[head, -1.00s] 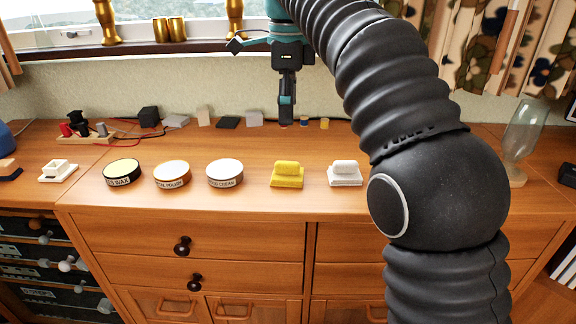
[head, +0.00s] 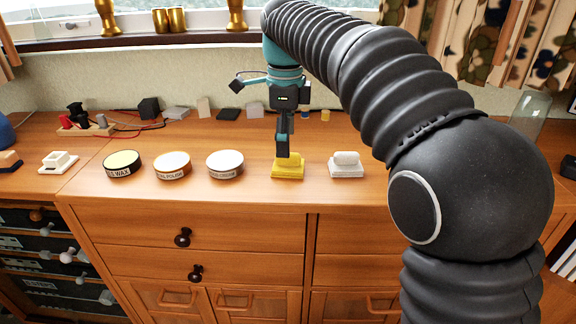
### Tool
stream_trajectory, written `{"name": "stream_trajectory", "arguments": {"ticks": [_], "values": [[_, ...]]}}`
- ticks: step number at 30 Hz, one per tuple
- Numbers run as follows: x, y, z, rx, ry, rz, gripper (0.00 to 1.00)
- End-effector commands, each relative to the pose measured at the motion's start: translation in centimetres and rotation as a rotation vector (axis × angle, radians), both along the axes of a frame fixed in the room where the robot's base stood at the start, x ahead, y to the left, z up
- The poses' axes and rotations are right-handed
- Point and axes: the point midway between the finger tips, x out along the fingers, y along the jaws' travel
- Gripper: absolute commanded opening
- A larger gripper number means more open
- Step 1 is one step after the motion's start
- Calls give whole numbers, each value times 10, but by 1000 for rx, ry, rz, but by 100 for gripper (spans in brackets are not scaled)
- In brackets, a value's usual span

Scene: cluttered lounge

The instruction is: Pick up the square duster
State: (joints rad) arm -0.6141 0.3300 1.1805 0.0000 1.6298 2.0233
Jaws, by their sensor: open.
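A yellow duster (head: 288,171) with a square base and a raised grip lies near the front edge of the wooden cabinet top (head: 230,197). A white duster (head: 346,170) of similar shape lies just to its right. My gripper (head: 283,152) points down at the yellow duster, its tips at the grip and hiding part of it. The gripper is open. From this view I cannot tell whether the tips touch the duster or stand just above or behind it.
Three round tins stand to the left: wax (head: 122,164), polish (head: 172,166) and cream (head: 225,164). A white block-shaped thing (head: 58,162) lies further left. Small blocks line the back wall. A glass (head: 528,115) stands at right, partly behind my arm.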

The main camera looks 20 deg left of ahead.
Motion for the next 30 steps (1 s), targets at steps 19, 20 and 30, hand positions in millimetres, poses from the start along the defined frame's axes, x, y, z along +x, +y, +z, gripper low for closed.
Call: {"name": "stream_trajectory", "arguments": {"ticks": [19, 20, 30], "values": [[-2, -6, -47, -1, 1, 0, 84], [-2, -6, -47, -1, 1, 0, 76], [-2, -6, -47, -1, 1, 0, 22]]}}
